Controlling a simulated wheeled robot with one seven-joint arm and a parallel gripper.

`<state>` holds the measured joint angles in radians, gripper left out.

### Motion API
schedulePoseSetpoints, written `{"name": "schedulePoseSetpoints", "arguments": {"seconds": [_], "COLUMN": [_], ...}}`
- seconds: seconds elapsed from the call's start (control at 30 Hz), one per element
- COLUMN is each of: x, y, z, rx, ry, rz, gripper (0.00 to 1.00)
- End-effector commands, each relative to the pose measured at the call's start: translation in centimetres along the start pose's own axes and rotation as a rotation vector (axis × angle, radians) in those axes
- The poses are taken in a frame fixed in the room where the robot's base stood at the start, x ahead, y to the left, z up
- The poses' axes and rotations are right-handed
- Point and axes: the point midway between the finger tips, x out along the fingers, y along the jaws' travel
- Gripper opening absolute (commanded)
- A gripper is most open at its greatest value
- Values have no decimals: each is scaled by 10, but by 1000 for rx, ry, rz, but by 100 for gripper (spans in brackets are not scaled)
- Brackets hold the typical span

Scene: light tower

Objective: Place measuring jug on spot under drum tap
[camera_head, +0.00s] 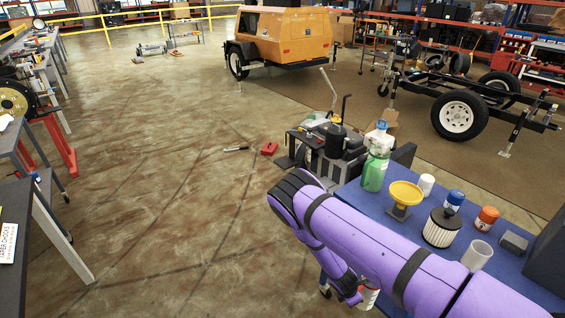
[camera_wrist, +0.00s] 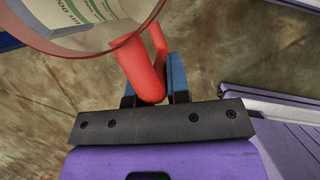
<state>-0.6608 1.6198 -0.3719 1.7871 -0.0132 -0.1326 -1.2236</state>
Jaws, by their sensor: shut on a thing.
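In the wrist view, the measuring jug (camera_wrist: 85,42) is a clear round vessel with a red handle (camera_wrist: 145,72), cut off by the top of the picture. My gripper (camera_wrist: 152,80) has its blue fingers on both sides of the handle and is shut on it. The jug is held clear of the brown floor. A printed, partly green label shows through or behind its wall; I cannot tell which. In the head view my purple arm reaches forward and bends down by the blue table, and the gripper is not clearly seen. No drum, tap or marked spot can be made out.
The blue table (camera_head: 345,197) at right carries a green bottle (camera_head: 374,173), a yellow dish (camera_head: 406,193), a pleated filter (camera_head: 441,229) and a clear cup (camera_head: 477,256). An engine (camera_head: 333,148) stands beyond. Open floor (camera_head: 165,170) lies left, with a red object (camera_head: 269,148) on it.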

Motion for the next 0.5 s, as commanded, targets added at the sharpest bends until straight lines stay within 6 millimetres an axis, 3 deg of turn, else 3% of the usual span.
{"name": "schedulePoseSetpoints", "arguments": {"seconds": [0.3, 0.5], "x": [-40, -88], "y": [10, 21], "z": [27, 59], "rx": [213, 473], "ry": [3, 4], "rz": [-84, -187], "gripper": [0, 0]}}
